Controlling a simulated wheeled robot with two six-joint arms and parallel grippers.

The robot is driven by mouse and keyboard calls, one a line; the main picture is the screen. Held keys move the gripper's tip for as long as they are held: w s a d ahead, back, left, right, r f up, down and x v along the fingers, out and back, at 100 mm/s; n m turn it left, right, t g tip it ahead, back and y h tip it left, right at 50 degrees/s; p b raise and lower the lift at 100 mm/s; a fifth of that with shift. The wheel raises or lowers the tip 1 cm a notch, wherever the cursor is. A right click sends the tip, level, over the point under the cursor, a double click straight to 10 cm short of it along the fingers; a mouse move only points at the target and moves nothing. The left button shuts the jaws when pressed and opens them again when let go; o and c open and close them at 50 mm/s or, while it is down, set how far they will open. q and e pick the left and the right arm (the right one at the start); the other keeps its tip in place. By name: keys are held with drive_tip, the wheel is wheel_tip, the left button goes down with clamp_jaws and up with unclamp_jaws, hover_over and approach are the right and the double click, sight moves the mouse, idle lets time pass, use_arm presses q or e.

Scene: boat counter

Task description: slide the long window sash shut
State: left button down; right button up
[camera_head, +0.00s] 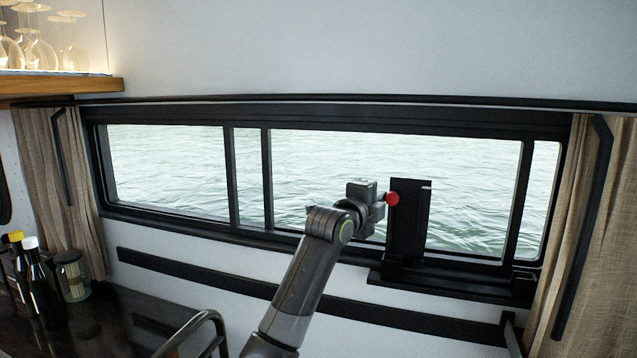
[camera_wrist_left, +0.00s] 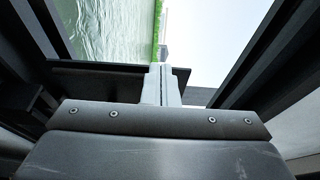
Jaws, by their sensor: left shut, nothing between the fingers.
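The long window (camera_head: 330,110) spans the wall in a dark frame, water beyond it. The long sash appears to be the wide middle pane, between an upright bar (camera_head: 268,180) at left and another upright bar (camera_head: 521,200) at right. Narrow strips show outside both bars; I cannot tell which are unglazed. My right gripper is not in view.
Curtains hang at left (camera_head: 60,180) and right (camera_head: 600,200). A dark ledge (camera_head: 460,286) sits below the gripper, and a dark rail (camera_head: 250,285) runs under the window. Bottles (camera_head: 38,280) and a jar (camera_head: 72,276) stand at lower left.

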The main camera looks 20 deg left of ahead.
use_arm(q)
drive_tip(key=shift+d, duration=1.35)
drive_tip(key=shift+d, duration=3.2)
drive_tip(key=shift+a, duration=0.65)
approach(421, 203)
drive_tip(key=w, duration=0.1)
drive_tip(key=w+d, duration=0.1)
drive_tip(key=shift+w+d+f, duration=0.1)
drive_tip(key=shift+w+d, duration=0.2)
drive_tip(key=shift+d, duration=0.05)
